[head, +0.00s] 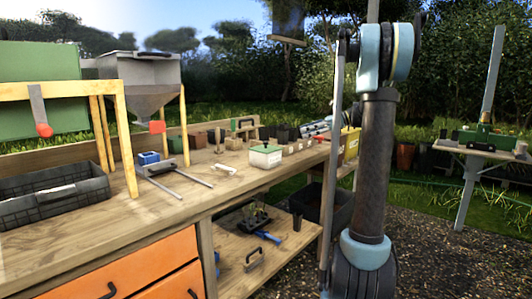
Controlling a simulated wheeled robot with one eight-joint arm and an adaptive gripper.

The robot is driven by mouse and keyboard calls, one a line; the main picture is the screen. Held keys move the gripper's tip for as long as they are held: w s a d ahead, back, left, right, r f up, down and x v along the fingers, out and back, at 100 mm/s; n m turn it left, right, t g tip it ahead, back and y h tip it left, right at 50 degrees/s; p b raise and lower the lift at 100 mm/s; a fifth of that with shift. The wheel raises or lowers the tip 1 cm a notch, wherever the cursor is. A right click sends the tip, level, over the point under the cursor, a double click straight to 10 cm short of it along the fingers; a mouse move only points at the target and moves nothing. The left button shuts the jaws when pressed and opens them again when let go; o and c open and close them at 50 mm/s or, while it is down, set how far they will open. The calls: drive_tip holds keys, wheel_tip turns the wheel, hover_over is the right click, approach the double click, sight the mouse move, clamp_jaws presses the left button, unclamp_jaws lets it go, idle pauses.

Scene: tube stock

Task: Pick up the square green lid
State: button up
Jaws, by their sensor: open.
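The square green lid (265,148) sits on top of a white square box (265,158). The box stands upright on the wooden workbench (200,196), near its front edge and right of the middle. A small pale knob shows on top of the lid. My arm rises at the right of the head view, apart from the box. My gripper does not show.
A metal hopper (150,82) on a yellow wooden frame stands on the bench at left, by a black crate (50,190). Small pots line the bench behind the lid. A long-handled tool lies left of the box. A lower shelf (235,262) holds tools.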

approach(271, 148)
drive_tip(key=a+r, duration=0.1)
drive_tip(key=a, duration=0.3)
drive_tip(key=shift+r+x, duration=0.15)
drive_tip(key=shift+x, duration=1.25)
drive_tip(key=shift+r+x, duration=0.15)
drive_tip(key=shift+x, duration=1.25)
drive_tip(key=shift+s+a, duration=0.1)
drive_tip(key=shift+c, duration=0.5)
clamp_jaws()
